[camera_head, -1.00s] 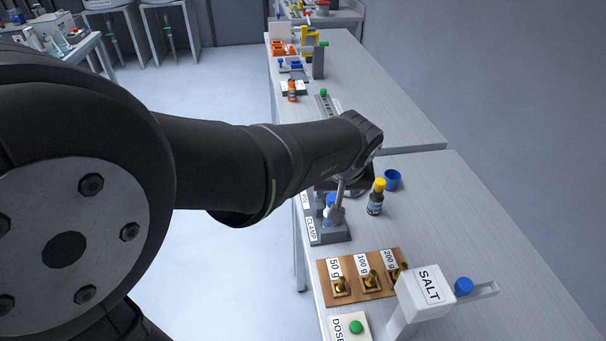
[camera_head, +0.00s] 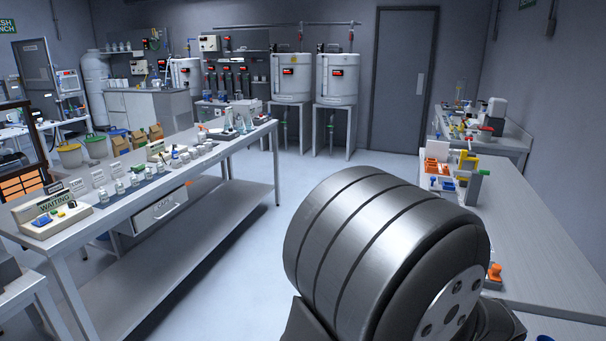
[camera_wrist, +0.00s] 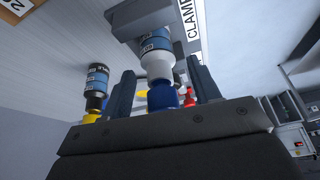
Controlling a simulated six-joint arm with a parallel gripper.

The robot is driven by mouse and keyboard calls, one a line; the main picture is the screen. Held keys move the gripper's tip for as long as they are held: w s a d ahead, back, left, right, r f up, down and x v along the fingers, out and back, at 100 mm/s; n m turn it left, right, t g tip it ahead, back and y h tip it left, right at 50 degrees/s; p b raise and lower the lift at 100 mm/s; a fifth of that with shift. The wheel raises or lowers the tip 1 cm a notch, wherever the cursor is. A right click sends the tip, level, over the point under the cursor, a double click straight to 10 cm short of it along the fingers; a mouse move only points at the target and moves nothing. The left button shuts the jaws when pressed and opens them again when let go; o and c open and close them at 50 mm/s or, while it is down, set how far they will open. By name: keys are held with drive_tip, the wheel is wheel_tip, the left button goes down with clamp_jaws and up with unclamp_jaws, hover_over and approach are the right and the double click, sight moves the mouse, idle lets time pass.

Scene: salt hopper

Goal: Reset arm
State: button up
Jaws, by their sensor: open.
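My gripper (camera_wrist: 160,70) shows in the wrist view with its two dark fingers apart. A bottle with a blue label (camera_wrist: 156,42) and a white neck appears between the fingers, held at the grey clamp stand (camera_wrist: 127,18). A blue cap or cup (camera_wrist: 162,97) shows below its neck in the picture; I cannot tell whether it is on the bottle. No contact between the fingers and the bottle is clear. My gripper is outside the head view, where only a large arm joint of mine shows.
A bottle with a yellow cap (camera_wrist: 97,78) stands beside the left finger in the wrist view. In the head view, a right bench (camera_head: 545,240) carries orange trays (camera_head: 437,150). A long left bench (camera_head: 150,190) holds a WAITING box (camera_head: 55,220) and small vessels. Floor between is clear.

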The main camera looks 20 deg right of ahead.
drive_tip(key=shift+w+d+f, duration=0.15)
drive_tip(key=shift+d+f, duration=0.05)
drive_tip(key=shift+f, duration=0.5)
drive_tip(key=shift+d+r, duration=0.1)
drive_tip(key=shift+r, duration=1.35)
drive_tip(key=shift+f, duration=0.1)
